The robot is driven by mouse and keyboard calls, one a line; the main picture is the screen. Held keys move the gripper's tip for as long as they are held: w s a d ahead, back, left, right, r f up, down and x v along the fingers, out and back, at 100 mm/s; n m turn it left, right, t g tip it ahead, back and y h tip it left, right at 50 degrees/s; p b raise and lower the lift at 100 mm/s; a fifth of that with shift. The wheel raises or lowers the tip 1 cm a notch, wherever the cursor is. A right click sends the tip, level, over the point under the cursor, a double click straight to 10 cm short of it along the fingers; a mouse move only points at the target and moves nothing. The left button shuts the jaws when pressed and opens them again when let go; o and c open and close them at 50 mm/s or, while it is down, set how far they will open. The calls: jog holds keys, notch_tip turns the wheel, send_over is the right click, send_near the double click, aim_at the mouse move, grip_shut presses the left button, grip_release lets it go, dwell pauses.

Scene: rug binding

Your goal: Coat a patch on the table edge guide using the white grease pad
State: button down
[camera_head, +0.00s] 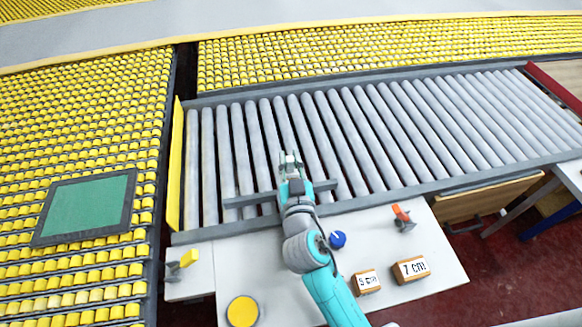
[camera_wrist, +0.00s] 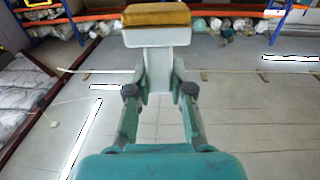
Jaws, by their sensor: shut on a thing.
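My gripper (camera_head: 290,168) reaches out over the near part of the roller bed. In the wrist view my gripper (camera_wrist: 160,90) is shut on the white grease pad (camera_wrist: 157,37), a white block on a pale stem with an ochre layer on its far face. The pad points away from me, and nothing touches its ochre face in the wrist view.
The white table (camera_head: 270,270) holds a blue knob (camera_head: 338,240), an orange-red tool (camera_head: 403,217), wooden blocks marked 5 cm (camera_head: 366,282) and 7 cm (camera_head: 411,269), and a yellow disc (camera_head: 242,311). A yellow upright strip (camera_head: 175,170) borders the rollers at left.

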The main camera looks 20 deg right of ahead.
jog(key=shift+w+d+f, duration=0.1)
jog(key=shift+w+f, duration=0.25)
jog(key=shift+w, duration=0.45)
jog(key=shift+w+d+f, duration=0.1)
jog(key=shift+w+f, duration=0.2)
jog(key=shift+w, duration=0.5)
jog(key=shift+w+d+f, duration=0.1)
jog(key=shift+w+f, duration=0.25)
jog(key=shift+w, duration=0.45)
notch_tip(320, 180, up, 6)
jog(key=shift+w+r, duration=0.2)
jog(key=shift+a+r, duration=0.1)
notch_tip(320, 180, up, 3)
jog(key=shift+f, duration=0.1)
dwell(0.6)
